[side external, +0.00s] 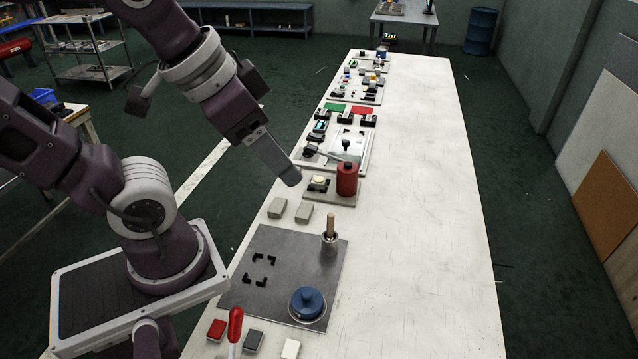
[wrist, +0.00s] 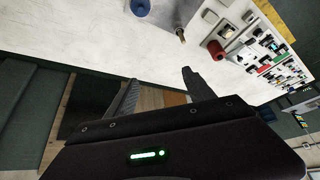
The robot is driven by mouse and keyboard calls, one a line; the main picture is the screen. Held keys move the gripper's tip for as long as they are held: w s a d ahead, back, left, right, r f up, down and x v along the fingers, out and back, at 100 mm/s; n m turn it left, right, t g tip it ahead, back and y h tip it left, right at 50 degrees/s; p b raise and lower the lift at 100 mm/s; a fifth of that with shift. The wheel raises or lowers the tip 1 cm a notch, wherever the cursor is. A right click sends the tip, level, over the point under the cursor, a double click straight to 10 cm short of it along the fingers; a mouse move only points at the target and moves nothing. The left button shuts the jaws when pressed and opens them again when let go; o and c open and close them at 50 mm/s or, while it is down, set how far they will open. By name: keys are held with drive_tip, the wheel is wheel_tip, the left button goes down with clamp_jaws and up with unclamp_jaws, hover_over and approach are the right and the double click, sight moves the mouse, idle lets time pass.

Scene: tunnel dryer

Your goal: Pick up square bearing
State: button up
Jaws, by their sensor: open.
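No part can be made out with certainty as the square bearing. The small square-looking items near my gripper are two grey blocks (side external: 290,211) on the white table, and a dark fixture with a cream round top (side external: 319,183) beside a red cylinder (side external: 347,179). My gripper (side external: 288,175) hangs above the table's left edge in the side view, apart from everything. In the wrist view my gripper (wrist: 162,90) has its two fingers spread, with nothing between them.
A grey plate (side external: 270,290) carries black corner brackets (side external: 260,270), a wooden peg in a collar (side external: 330,232) and a blue knob (side external: 307,301). Red, dark and white blocks lie in front. Several fixtures line the table's far left side. The table's right side (side external: 430,210) is clear.

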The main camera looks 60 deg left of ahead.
drive_tip(key=w+f+m, duration=0.3)
drive_tip(key=w+f, duration=0.2)
drive_tip(key=w, duration=0.6)
drive_tip(key=m+t+y, duration=0.1)
drive_tip(key=m+y, duration=0.8)
drive_tip(key=m, duration=0.7)
approach(319, 180)
drive_tip(key=m, duration=0.1)
drive_tip(key=f+m+t, duration=0.1)
drive_tip(key=m, duration=0.1)
drive_tip(key=f+m+t+y, duration=0.1)
drive_tip(key=m, duration=0.1)
drive_tip(key=shift+a, duration=0.15)
drive_tip(key=shift+s+a+f+m+t, duration=0.15)
drive_tip(key=shift+m+t, duration=0.15)
drive_tip(key=shift+m, duration=0.4)
drive_tip(key=shift+f+m, duration=0.25)
drive_tip(key=shift+m, duration=0.05)
drive_tip(key=x, duration=0.7)
drive_tip(key=shift+s+a+r, duration=0.1)
clamp_jaws()
